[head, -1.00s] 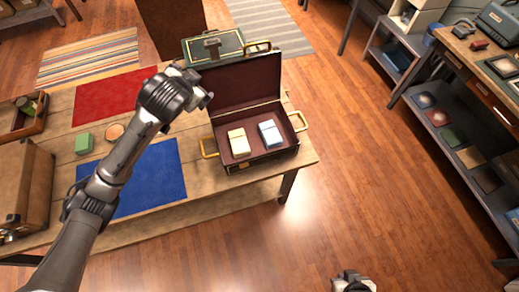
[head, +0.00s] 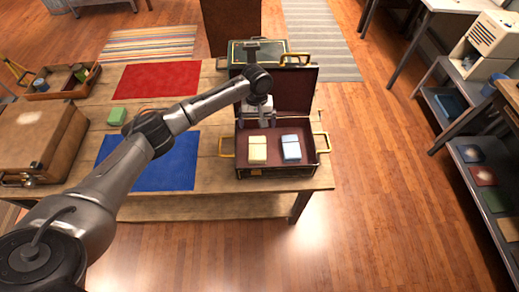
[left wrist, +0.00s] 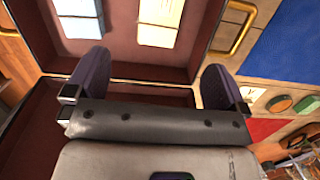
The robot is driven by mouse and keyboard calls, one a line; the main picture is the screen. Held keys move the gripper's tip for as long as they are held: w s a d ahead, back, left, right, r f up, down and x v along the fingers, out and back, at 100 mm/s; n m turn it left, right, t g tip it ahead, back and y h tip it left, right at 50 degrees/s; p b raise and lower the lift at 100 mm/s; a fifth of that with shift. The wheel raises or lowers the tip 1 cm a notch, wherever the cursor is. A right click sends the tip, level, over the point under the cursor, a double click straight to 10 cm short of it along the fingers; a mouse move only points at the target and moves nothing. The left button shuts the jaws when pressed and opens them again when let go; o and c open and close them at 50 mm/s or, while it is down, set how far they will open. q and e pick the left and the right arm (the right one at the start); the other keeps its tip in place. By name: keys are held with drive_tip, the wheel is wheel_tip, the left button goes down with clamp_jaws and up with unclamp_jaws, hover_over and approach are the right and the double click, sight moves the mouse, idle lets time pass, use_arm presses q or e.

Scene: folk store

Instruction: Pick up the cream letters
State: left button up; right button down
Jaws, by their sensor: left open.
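The cream letters (head: 257,150) are a tied bundle lying in the left half of the open dark red suitcase (head: 278,172). In the left wrist view they also show (left wrist: 160,14), cut off by the top edge. A bundle of blue and white letters (head: 291,148) lies to their right in the suitcase. My left gripper (head: 258,122) is over the back of the suitcase, near its raised lid, behind the cream letters and apart from them. Its two fingers (left wrist: 153,66) are spread with nothing between them. My right gripper is not in view.
Gold handles (head: 227,147) stick out at the suitcase's sides. A blue mat (head: 165,168), a red mat (head: 158,78), a green block (head: 117,116) and a brown case (head: 40,140) are on the wooden table. A dark green case (head: 246,48) stands behind the lid.

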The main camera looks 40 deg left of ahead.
sight(257, 148)
use_arm(q)
drive_tip(key=f, duration=0.4)
drive_tip(key=s+d+f+b, duration=0.1)
drive_tip(key=f, duration=0.8)
drive_tip(key=shift+s+d+f+b, duration=0.15)
drive_tip(key=shift+s+d+b, duration=0.05)
drive_tip(key=shift+s+b, duration=0.15)
drive_tip(key=shift+c, duration=0.4)
drive_tip(key=c, duration=0.9)
drive_tip(key=shift+c, duration=0.3)
